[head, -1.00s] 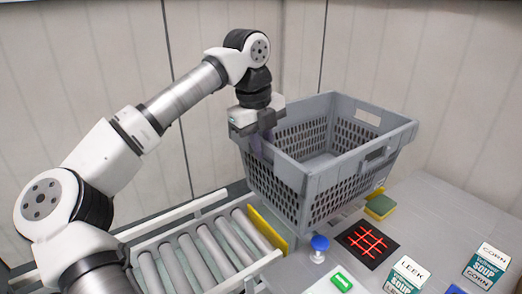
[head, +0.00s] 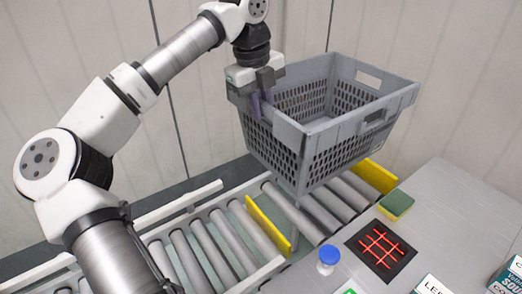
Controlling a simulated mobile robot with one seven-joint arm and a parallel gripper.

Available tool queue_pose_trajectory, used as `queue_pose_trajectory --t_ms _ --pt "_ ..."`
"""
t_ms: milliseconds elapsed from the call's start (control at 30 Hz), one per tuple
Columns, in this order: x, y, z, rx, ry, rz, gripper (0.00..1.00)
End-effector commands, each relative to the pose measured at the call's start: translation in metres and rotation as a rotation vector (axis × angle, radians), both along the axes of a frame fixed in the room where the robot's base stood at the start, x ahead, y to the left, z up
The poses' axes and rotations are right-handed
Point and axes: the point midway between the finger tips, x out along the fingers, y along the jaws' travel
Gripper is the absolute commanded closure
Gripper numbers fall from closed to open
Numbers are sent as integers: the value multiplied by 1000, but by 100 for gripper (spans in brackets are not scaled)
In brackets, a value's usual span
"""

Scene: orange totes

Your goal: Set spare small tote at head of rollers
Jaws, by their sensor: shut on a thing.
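The small tote is an empty grey crate with perforated walls (head: 310,158), seen upright in the head view. My gripper (head: 262,100) is shut on its left rim, with the fingers over the wall. The tote hangs above the roller conveyor (head: 205,262), and rollers show below its base. Its underside and the exact gap to the rollers are hidden. A yellow plate (head: 268,225) stands across the rollers to the left of the tote, and another yellow plate (head: 376,176) lies beyond its right side.
A grey counter (head: 450,215) runs along the right. On it are a yellow-green sponge (head: 396,205), a black pad with red glowing lines (head: 381,250), a blue-capped bottle (head: 328,260) and cartons (head: 430,286). A panelled wall (head: 440,70) stands behind.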

Motion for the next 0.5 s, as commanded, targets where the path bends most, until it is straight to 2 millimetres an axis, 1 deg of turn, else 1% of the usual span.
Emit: queue_pose_trajectory --t_ms 100,267,300,433,500 --pt "0 0 -14 -5 -3 0 100" --pt "0 -1 -30 -5 -3 0 100" --pt "0 0 -40 -5 -2 0 100" --pt "0 0 -62 -6 -2 0 100" --pt "0 0 -79 -5 -3 -1 100"
